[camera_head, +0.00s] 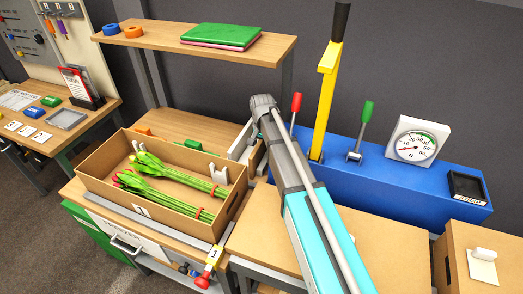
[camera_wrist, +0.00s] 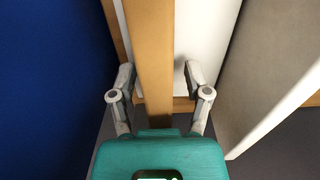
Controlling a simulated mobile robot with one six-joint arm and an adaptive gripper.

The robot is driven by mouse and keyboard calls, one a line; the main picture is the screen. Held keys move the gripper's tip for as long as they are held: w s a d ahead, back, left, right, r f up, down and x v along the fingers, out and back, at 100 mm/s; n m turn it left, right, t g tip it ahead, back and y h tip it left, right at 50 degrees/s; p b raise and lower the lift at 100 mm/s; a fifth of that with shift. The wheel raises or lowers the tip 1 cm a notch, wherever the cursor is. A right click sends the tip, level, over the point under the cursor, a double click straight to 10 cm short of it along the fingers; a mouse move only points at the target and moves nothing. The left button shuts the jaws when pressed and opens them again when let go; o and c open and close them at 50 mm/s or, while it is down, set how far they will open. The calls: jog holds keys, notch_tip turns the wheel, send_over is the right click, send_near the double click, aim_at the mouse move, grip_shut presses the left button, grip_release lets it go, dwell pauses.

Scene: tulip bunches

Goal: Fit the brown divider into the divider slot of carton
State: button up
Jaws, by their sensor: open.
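The brown divider (camera_wrist: 152,50) stands on edge in the wrist view, running up the picture between the two fingers of my gripper (camera_wrist: 158,78). The fingers are open, one on each side of it, with a gap visible at least on the right. In the head view the divider's brown edge (camera_head: 256,156) shows partly beside my arm, which hides most of my gripper. The open carton (camera_head: 97,181) sits on the bench at left. Two green tulip bunches with red bands lie in it, and white slot-like brackets (camera_head: 220,175) show at its right part.
White upright panels (camera_wrist: 277,105) stand close beside the divider. A blue console (camera_head: 400,190) with levers and a dial (camera_head: 415,141) is at right. A wooden shelf (camera_head: 150,38) with a green book is above and behind the carton.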

grip_shut()
jog(key=shift+r, duration=0.1)
dwell(0.5)
notch_tip(320, 180, up, 10)
jog(key=p, duration=1)
dwell(0.5)
